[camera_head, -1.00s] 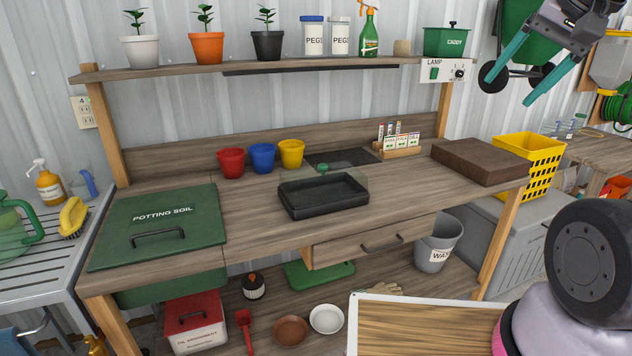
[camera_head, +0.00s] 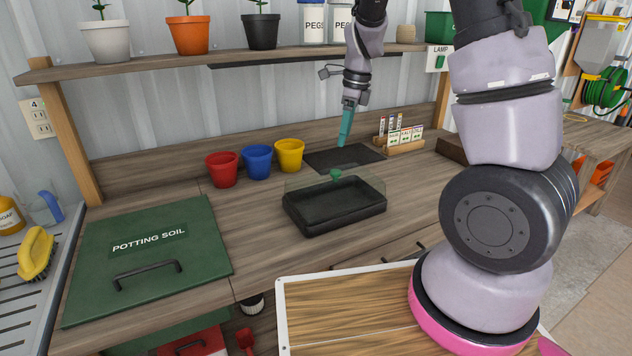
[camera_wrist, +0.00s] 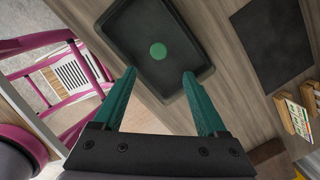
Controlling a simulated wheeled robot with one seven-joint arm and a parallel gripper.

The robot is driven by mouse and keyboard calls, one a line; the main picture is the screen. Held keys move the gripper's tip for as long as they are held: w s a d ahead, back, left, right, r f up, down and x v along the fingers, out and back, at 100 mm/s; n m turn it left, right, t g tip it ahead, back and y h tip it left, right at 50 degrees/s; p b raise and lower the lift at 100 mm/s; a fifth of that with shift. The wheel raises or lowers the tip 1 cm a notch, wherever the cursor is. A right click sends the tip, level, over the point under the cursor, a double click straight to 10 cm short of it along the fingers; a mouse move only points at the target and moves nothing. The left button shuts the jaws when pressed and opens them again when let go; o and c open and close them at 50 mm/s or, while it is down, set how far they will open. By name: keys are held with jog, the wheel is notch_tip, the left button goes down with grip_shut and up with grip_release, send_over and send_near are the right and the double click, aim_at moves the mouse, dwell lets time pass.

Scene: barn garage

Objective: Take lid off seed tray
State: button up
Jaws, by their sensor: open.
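The black seed tray (camera_head: 336,213) sits on the potting bench. A clear lid (camera_head: 360,186) with a green knob (camera_head: 336,174) covers it. In the wrist view the tray (camera_wrist: 120,45) shows from above, with the green knob (camera_wrist: 158,51) near its middle. My gripper (camera_head: 345,142) is above the bench, behind the tray and apart from the lid. In the wrist view its two teal fingers (camera_wrist: 160,85) are open, with nothing between them. The knob lies beyond the fingertips, roughly between their lines.
Red (camera_head: 222,169), blue (camera_head: 257,161) and yellow (camera_head: 289,155) pots stand left of my gripper. A dark mat (camera_head: 365,158) lies behind the tray, with a seed packet rack (camera_head: 402,145) to its right. The shelf (camera_head: 240,60) hangs above.

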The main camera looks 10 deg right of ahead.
send_over(336, 171)
jog(key=f, duration=0.5)
jog(key=shift+w+d+f, duration=0.1)
jog(key=shift+d+f, duration=0.15)
jog(key=shift+d, duration=0.15)
jog(key=shift+a+f, duration=0.2)
jog(key=shift+f, duration=1.15)
jog(key=shift+a+f, duration=0.15)
jog(key=shift+f, duration=1.2)
grip_shut()
